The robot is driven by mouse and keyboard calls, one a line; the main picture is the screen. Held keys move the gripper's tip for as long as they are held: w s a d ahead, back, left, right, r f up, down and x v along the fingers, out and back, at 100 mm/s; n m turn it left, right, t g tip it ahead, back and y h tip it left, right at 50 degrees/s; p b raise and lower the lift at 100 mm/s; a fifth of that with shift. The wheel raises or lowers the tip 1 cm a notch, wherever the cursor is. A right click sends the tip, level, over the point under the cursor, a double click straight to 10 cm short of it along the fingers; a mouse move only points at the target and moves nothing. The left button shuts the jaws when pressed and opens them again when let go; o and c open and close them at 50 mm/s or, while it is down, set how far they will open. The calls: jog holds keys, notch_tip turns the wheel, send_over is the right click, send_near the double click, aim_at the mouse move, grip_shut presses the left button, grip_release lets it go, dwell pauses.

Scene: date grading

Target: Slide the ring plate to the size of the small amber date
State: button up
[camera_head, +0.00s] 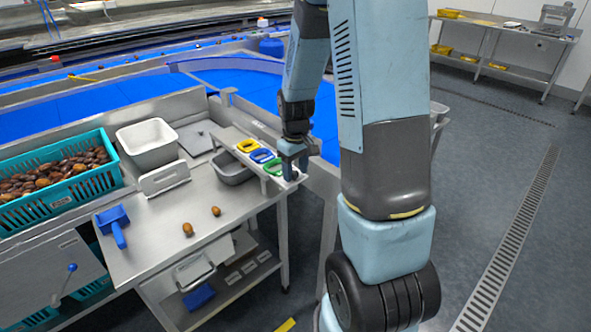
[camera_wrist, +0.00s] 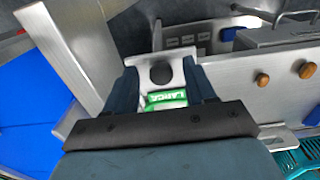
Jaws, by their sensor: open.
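The ring plate (camera_wrist: 177,54), a pale metal piece with a round dark hole, shows between my gripper's fingers in the wrist view. Beside it is a green label reading LARGE (camera_wrist: 167,98). My gripper (camera_head: 291,172) is open at the green end of the sizing strip; I cannot tell whether its fingers touch the plate. Yellow (camera_head: 247,145), blue (camera_head: 262,155) and green (camera_head: 274,167) marks line the strip. The smaller amber date (camera_head: 216,211) lies on the steel table; it also shows in the wrist view (camera_wrist: 263,79). A larger brown date (camera_head: 187,229) lies beside it.
A teal crate of dates (camera_head: 62,200) stands at the left. A white bin (camera_head: 147,143), a grey tray (camera_head: 232,170) and a blue scoop (camera_head: 112,222) are on the steel table (camera_head: 160,250). A blue belt (camera_head: 80,105) runs behind. The table's front middle is mostly clear.

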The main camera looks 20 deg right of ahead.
jog(key=shift+r, duration=0.1)
notch_tip(320, 180, up, 14)
jog(key=shift+f, duration=0.25)
dwell(0.6)
jog(key=s+a+r+m+t, duration=0.1)
jog(key=s+a+r+t, duration=0.1)
jog(key=s+r, duration=0.5)
jog(key=s+a+r+m+t, duration=0.2)
jog(key=s+r, duration=0.4)
jog(key=s, duration=0.7)
jog(key=shift+s+a+r+m+t, duration=0.3)
jog(key=shift+s+a+r+t, duration=0.1)
jog(key=shift+a+t, duration=0.4)
